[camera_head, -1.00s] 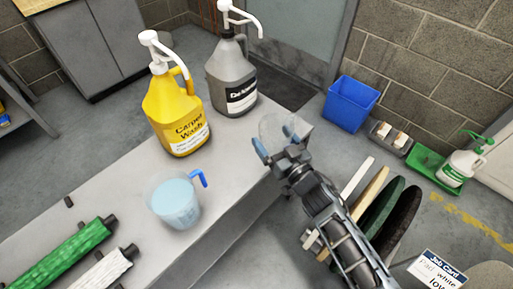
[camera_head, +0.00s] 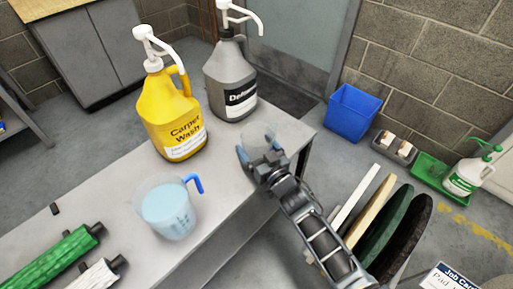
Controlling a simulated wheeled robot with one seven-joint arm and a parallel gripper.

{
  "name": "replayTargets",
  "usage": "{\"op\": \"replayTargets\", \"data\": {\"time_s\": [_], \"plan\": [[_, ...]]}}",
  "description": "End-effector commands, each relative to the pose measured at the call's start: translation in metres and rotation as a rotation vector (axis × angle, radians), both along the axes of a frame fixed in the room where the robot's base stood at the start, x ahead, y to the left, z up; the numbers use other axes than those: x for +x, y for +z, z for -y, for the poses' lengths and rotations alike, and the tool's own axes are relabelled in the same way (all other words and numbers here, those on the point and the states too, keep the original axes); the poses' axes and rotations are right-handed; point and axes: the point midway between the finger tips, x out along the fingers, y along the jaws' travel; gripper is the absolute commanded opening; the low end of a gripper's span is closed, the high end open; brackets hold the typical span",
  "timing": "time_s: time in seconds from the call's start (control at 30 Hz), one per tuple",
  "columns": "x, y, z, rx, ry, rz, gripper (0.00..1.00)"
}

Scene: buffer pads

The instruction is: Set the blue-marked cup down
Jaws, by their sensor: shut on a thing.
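A small clear cup (camera_head: 256,135) is in my gripper (camera_head: 259,149), between its bluish fingertips. The gripper is shut on it. The cup appears upright over the right end of the grey bench (camera_head: 228,178), right of the yellow jug and in front of the grey one. I cannot tell whether its base touches the bench top. A blue mark on the cup cannot be made out apart from the fingertips, which hide its lower part.
A measuring jug (camera_head: 167,211) with a blue handle stands on the bench, left of my gripper. Behind are a yellow pump jug (camera_head: 172,108) and a grey pump jug (camera_head: 230,82). Rolls (camera_head: 52,257) lie front left. Round pads (camera_head: 390,225) stand beyond the bench's right edge.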

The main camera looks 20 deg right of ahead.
Motion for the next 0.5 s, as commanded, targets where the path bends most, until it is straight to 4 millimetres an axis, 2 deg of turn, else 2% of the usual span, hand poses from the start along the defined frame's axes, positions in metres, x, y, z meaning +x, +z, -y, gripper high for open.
{"op": "replayTargets", "data": {"time_s": [0.2, 0.23, 0.27, 0.5], "plan": [[-0.0002, -0.0051, 0.0001, 0.000, 0.000, 0.000, 0.62], [-0.0003, -0.0051, 0.0001, 0.000, 0.000, -0.001, 0.95], [-0.0002, -0.0041, 0.0000, 0.001, 0.000, -0.001, 0.98], [-0.0004, -0.0043, 0.0000, 0.000, 0.000, -0.001, 1.00]]}}
